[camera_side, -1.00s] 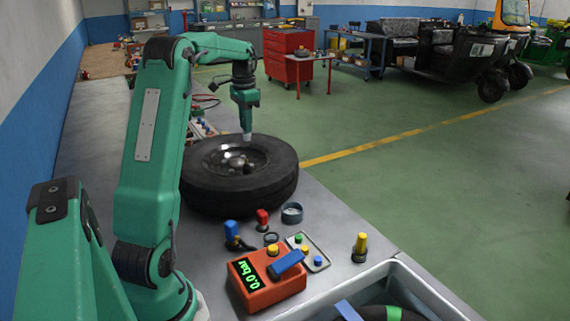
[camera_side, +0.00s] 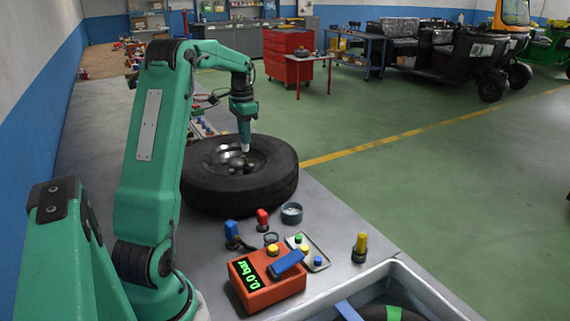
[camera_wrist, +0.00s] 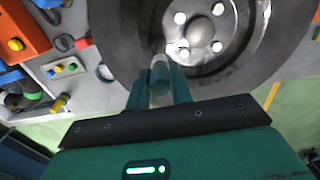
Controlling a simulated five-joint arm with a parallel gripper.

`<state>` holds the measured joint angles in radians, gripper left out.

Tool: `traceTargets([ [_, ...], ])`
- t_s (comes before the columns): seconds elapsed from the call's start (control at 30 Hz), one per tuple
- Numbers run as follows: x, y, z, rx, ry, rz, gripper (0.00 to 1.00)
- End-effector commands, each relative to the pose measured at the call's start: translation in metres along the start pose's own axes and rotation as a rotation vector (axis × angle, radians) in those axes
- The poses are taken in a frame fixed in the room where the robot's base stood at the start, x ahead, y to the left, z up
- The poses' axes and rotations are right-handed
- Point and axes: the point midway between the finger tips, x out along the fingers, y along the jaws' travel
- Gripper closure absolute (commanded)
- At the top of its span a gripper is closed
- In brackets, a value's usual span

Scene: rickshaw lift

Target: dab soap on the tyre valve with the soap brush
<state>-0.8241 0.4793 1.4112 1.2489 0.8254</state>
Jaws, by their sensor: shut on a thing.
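My gripper (camera_side: 244,122) is over the wheel, pointing down. In the wrist view my gripper (camera_wrist: 160,88) is shut on the soap brush (camera_wrist: 159,80), a pale, slim cylinder. Its whitish tip (camera_side: 245,148) is down by the hub in the side view. The black tyre (camera_side: 265,192) lies flat on the bench around a dark rim with bright nuts, and fills the top of the wrist view (camera_wrist: 118,38). The valve is too small to pick out; it may be at or behind the brush tip. I cannot tell whether the tip touches anything.
A small round grey dish (camera_side: 291,213) stands in front of the tyre. Nearby are an orange gauge box (camera_side: 262,290) reading 0.0 bar, blue and red capped pieces, a small tray with coloured buttons (camera_side: 318,262) and a yellow-topped piece (camera_side: 360,246). A grey bin (camera_side: 430,290) is at front right.

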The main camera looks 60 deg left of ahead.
Motion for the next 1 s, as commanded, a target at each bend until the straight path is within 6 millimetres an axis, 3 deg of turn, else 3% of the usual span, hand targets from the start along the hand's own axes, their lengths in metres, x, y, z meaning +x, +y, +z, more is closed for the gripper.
traceTargets([
  [0.33, 0.020, 0.000, 0.000, 0.000, -0.001, 0.001, 1.00],
  [1.0, 0.022, 0.000, 0.000, 0.000, 0.000, 0.000, 1.00],
])
